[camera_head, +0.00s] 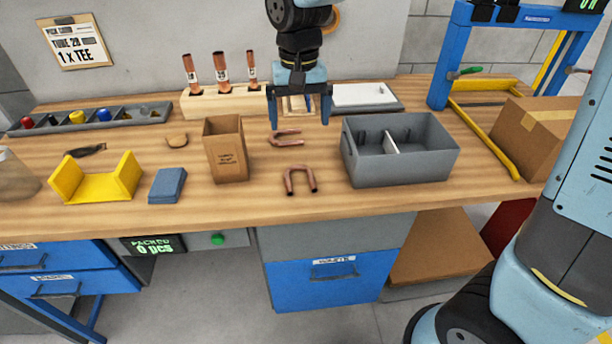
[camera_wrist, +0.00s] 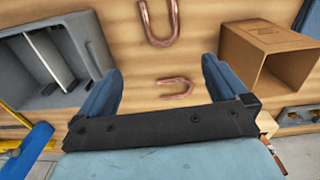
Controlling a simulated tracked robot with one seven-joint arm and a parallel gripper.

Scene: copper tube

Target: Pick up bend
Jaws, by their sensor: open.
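Two copper bends lie on the wooden bench. The larger U-shaped bend (camera_head: 299,179) is near the front edge, and it also shows at the top of the wrist view (camera_wrist: 159,24). The smaller bend (camera_head: 286,138) lies behind it, and in the wrist view it shows between my fingers (camera_wrist: 176,85). My gripper (camera_head: 299,120) is open and empty, pointing down above the bench behind the smaller bend. Its two blue fingers also frame the middle of the wrist view (camera_wrist: 160,85).
A cardboard box (camera_head: 226,164) stands left of the bends, and a grey divided bin (camera_head: 400,170) stands to their right. A wooden block (camera_head: 200,103) with several copper tubes is behind. A yellow bracket (camera_head: 97,184) and blue pad (camera_head: 167,185) lie farther left.

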